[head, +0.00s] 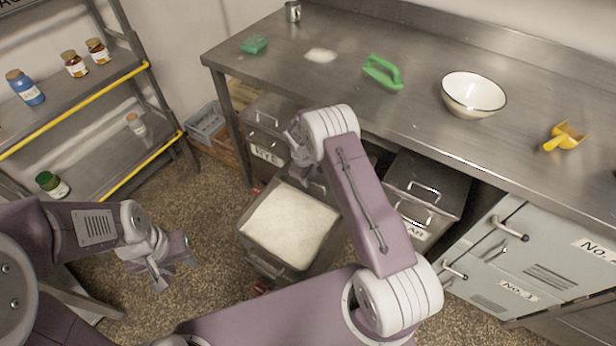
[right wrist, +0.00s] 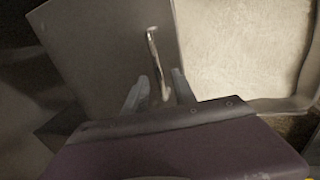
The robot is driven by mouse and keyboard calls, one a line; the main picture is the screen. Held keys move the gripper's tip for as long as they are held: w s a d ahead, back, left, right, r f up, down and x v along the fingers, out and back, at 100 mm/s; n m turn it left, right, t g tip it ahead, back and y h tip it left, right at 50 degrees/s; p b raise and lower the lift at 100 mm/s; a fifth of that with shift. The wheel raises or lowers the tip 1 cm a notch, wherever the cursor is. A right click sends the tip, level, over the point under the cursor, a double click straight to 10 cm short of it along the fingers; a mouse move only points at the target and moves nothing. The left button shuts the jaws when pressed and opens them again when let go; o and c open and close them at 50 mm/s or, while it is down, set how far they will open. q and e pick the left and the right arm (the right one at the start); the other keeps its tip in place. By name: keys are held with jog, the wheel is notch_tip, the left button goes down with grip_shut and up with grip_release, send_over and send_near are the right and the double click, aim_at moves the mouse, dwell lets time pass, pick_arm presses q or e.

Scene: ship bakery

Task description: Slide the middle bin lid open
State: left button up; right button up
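The middle bin (head: 262,262) stands out from under the bench, its top largely uncovered and pale flour (head: 290,228) showing inside. Its grey lid (right wrist: 95,50) is at the left in the right wrist view, with the flour beside it. The lid's metal handle (right wrist: 154,48) stands between the fingers of my right gripper (right wrist: 159,82). These fingers are apart, with small gaps on both sides of the handle. In the head view my right wrist hides most of the lid and handle. My left gripper (head: 172,276) is open and empty over the floor, left of the bin.
A closed bin labelled RYE (head: 266,152) stands left of the middle bin, another lidded bin (head: 425,200) right of it. The steel bench (head: 330,85) overhangs them. A shelf rack (head: 95,105) stands at the left. Grey cabinet doors (head: 505,265) are at the right.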

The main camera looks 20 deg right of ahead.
notch_tip(320, 180, up, 9)
jog(key=s+a+p, duration=0.1)
jog(key=shift+a, duration=0.2)
dwell(0.6)
